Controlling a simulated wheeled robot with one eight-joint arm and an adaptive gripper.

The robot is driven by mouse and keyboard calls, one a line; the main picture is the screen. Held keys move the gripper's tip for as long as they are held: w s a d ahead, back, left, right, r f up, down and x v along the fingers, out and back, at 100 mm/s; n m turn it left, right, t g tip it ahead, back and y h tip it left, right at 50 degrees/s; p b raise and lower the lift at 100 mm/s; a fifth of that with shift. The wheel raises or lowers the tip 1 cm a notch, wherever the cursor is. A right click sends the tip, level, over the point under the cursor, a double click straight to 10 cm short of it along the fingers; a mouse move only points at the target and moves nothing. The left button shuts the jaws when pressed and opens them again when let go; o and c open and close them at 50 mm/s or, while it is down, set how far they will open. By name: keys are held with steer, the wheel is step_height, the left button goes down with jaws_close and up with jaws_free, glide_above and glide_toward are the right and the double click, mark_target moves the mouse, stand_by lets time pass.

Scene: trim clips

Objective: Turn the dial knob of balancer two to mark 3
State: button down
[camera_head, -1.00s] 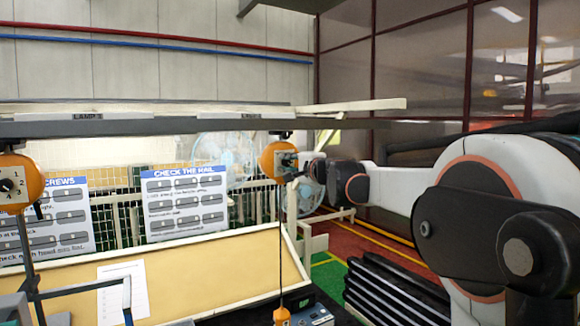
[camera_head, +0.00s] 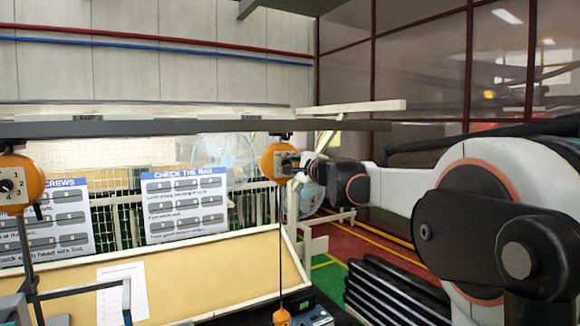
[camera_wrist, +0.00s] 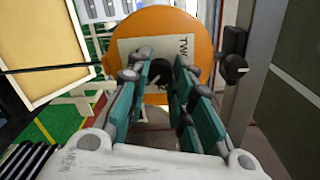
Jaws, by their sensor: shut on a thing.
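Balancer two is the orange round housing (camera_head: 272,162) that hangs from the rail right of the CHECK THE RAIL sign. In the wrist view it (camera_wrist: 165,22) fills the top middle, with a pale plate partly reading "TW". My gripper (camera_wrist: 160,78) reaches to the front of this plate, its green-padded fingers shut on the dark dial knob (camera_wrist: 160,71). The fingers and knob hide most of the dial marks, so I cannot read the setting. In the head view my gripper (camera_head: 297,163) meets the balancer's right face.
Another orange balancer (camera_head: 15,185) with a numbered dial hangs at the far left. A grey rail (camera_head: 190,126) runs above both. A cable (camera_head: 281,250) hangs below balancer two. A tilted tan board (camera_head: 200,270) and black stacked bars (camera_head: 385,290) lie below.

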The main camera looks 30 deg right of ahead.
steer(key=c, duration=1.4)
jaws_free()
steer(key=shift+d, duration=0.1)
steer(key=shift+o, duration=0.2)
steer(key=shift+s, duration=0.1)
steer(key=s, duration=0.7)
steer(key=shift+s, duration=0.2)
steer(key=shift+d, duration=0.1)
